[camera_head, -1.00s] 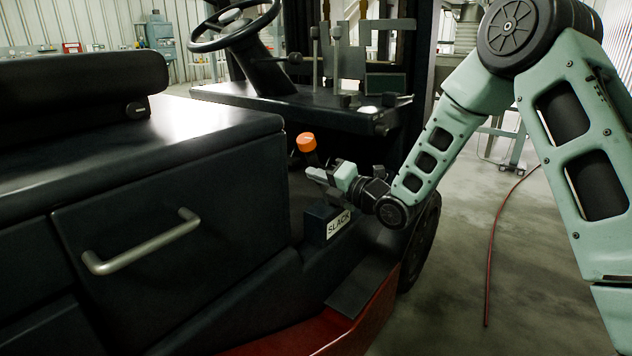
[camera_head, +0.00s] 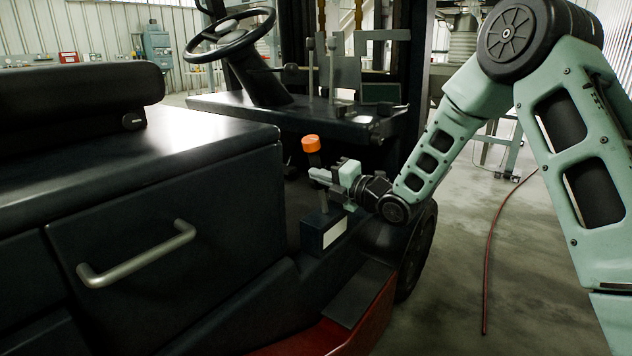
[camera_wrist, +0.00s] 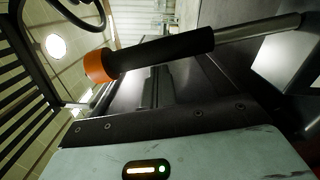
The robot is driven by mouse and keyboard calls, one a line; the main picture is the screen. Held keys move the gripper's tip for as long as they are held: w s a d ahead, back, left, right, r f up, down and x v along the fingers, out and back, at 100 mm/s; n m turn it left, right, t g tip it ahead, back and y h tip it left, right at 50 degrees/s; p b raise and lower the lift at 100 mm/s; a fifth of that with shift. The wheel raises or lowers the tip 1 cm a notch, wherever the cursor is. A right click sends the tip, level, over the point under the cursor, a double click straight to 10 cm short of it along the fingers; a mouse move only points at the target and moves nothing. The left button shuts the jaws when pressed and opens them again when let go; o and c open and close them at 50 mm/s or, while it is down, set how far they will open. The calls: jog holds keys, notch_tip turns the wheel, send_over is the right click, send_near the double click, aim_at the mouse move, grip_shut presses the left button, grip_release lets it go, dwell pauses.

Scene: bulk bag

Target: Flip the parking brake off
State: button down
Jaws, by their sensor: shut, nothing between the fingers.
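The parking brake lever has an orange knob (camera_head: 311,144), a dark grip (camera_head: 315,160) and a metal shaft (camera_head: 324,201). It rises from a dark box (camera_head: 311,236) beside the forklift seat base, tilted a little left at the top. My gripper (camera_head: 318,177) is shut and empty, at the lever just below the dark grip. In the wrist view the orange knob (camera_wrist: 99,66), dark grip (camera_wrist: 165,48) and shaft (camera_wrist: 260,27) cross close in front of my gripper. I cannot tell whether they touch.
A pale label plate (camera_head: 335,231) is on the box, with no readable text. The seat base with a metal handle (camera_head: 137,258) stands left. The steering wheel (camera_head: 230,35) and dashboard (camera_head: 290,115) are behind. A red hose (camera_head: 489,250) lies on open floor right.

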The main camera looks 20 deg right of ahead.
jog(key=w+d+r+m, duration=0.1)
jog(key=w+d+m, duration=0.3)
jog(key=d, duration=0.2)
jog(key=shift+w+d+r, duration=0.15)
jog(key=shift+w+r, duration=0.15)
jog(key=shift+r, duration=0.05)
